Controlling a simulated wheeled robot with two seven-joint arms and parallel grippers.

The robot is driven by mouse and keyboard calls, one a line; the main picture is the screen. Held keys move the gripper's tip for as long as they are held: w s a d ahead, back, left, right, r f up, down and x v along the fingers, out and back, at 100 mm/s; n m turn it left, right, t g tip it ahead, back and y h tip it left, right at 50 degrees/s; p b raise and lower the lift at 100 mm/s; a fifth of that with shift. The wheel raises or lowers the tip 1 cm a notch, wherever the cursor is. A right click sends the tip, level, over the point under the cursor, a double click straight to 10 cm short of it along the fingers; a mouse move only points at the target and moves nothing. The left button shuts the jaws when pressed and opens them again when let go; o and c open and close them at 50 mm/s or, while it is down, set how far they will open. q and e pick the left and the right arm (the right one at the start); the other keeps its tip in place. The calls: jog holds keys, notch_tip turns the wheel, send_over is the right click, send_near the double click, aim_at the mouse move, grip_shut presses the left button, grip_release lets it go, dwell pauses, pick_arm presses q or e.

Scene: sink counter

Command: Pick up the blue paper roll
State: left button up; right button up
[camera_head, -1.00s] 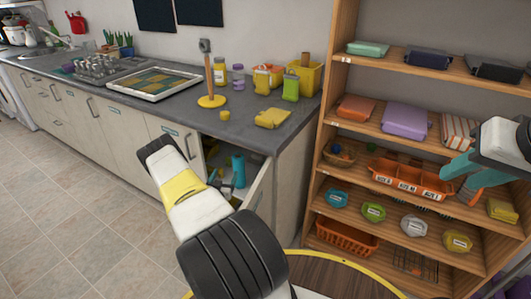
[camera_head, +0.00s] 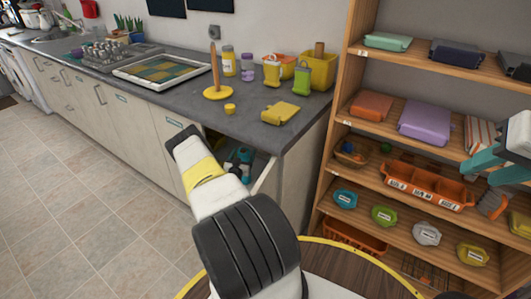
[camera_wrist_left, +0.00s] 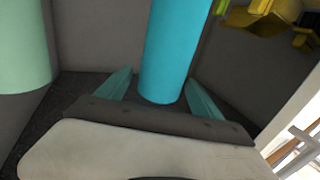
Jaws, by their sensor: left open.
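The blue paper roll (camera_wrist_left: 168,50) stands upright in the left wrist view, inside a grey-walled space. My left gripper (camera_wrist_left: 162,95) is open, with one teal finger on each side of the roll's lower part. I cannot tell whether the fingers touch it. In the head view my left arm reaches into the open drawer or cabinet below the counter and largely hides its hand. Teal shapes show in that opening, but I cannot tell roll from fingers there. My right gripper (camera_head: 488,160) is at the right edge, partly cut off, in front of the shelf.
A pale green cylinder (camera_wrist_left: 22,45) stands left of the roll, with yellow items (camera_wrist_left: 255,20) at upper right. The grey counter (camera_head: 225,115) lies above the opening. A wooden shelf unit (camera_head: 330,172) with bins stands to the right. Floor at left is clear.

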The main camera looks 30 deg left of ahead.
pick_arm(q)
jog(key=shift+w+a, duration=0.1)
jog(key=shift+w, duration=0.2)
grip_shut()
jog(key=shift+r, duration=0.15)
